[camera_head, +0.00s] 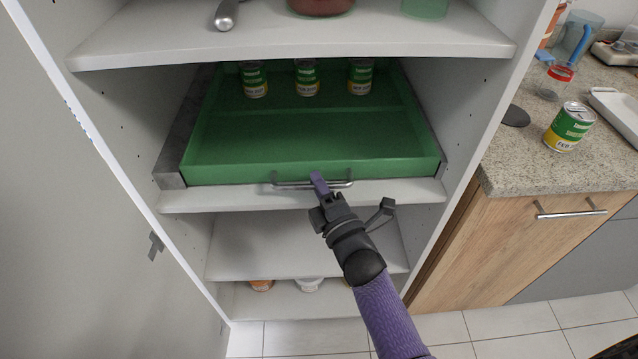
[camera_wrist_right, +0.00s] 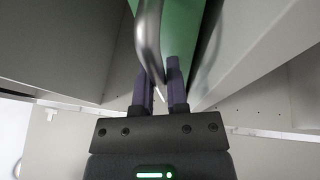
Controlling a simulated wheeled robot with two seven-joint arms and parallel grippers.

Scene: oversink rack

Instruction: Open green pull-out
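The green pull-out (camera_head: 300,172) is a shallow green tray sitting inside the white cabinet on a middle shelf, its front close to the shelf's front edge. Its grey bar handle (camera_head: 338,184) runs along the front. My right gripper (camera_head: 318,180) reaches up from below to the handle, right of its middle. In the right wrist view the handle (camera_wrist_right: 148,40) runs down between the two purple fingers (camera_wrist_right: 160,85), which stand close together on it. The exact contact is partly hidden. My left gripper is not in view.
Several green-and-yellow cans (camera_head: 307,78) stand at the back of the pull-out. The cabinet's open door (camera_head: 80,200) is at left. A counter (camera_head: 520,160) with another can (camera_head: 570,127) is at right. A lower shelf (camera_head: 270,250) lies below the pull-out.

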